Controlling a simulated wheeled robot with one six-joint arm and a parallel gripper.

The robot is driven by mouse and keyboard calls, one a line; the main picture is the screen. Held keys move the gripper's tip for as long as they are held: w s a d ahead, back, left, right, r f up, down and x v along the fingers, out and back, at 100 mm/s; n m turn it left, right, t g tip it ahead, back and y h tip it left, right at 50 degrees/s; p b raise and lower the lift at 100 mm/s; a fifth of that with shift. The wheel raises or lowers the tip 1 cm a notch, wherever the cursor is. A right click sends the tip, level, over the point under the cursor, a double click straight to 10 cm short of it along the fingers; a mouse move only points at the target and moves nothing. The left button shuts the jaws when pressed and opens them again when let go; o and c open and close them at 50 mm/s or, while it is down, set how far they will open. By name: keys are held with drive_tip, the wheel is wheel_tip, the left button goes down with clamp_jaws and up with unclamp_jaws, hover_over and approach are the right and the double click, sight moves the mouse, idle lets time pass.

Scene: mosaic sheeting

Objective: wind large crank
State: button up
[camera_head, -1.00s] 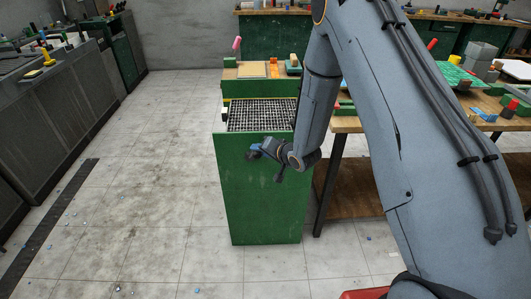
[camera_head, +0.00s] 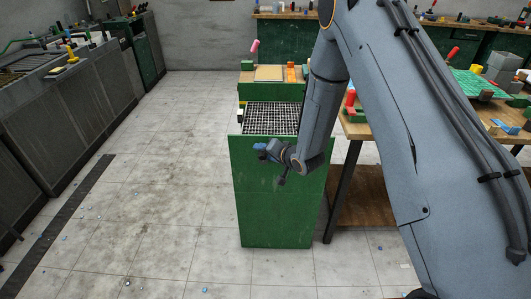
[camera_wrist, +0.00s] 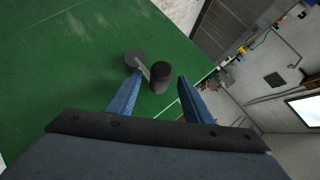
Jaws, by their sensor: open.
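The crank shows in the wrist view on a green panel (camera_wrist: 60,60): a round grey hub (camera_wrist: 135,58), a short arm and a thick black handle knob (camera_wrist: 160,77) pointing towards me. My gripper (camera_wrist: 158,96) is open, with one blue finger to the left of the knob and one to the right. The knob appears a little beyond the fingertips, in the gap between them; contact cannot be told. In the head view my gripper (camera_head: 261,152) is at the upper front of the green cabinet (camera_head: 270,215). I cannot make out the crank there.
A black grid (camera_head: 270,117) is set in the cabinet top, with a pink-handled lever (camera_head: 254,46) behind. A wooden workbench (camera_head: 355,130) stands close on the right. Grey machines (camera_head: 80,110) line the left. The floor between them is mostly clear.

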drive_tip(key=s+d+r+n+g+h+b, duration=0.1)
drive_tip(key=s+d+r+g+h, duration=0.15)
drive_tip(key=s+d+r, duration=0.4)
drive_tip(key=s+d+r+n+g+h+b, duration=0.1)
drive_tip(key=s+d+r+h, duration=0.2)
drive_tip(key=s+d, duration=0.55)
drive_tip(key=s+d+r+n+g, duration=0.1)
drive_tip(key=s+d+r+g, duration=0.1)
drive_tip(key=s, duration=0.7)
drive_tip(key=s+d+r+n+g+h, duration=0.1)
drive_tip(key=s+d+r+g, duration=0.1)
drive_tip(key=s, duration=0.7)
drive_tip(key=shift+s+d+r+g, duration=0.15)
drive_tip(key=shift+s+r+g, duration=0.05)
drive_tip(key=shift+r+g, duration=0.55)
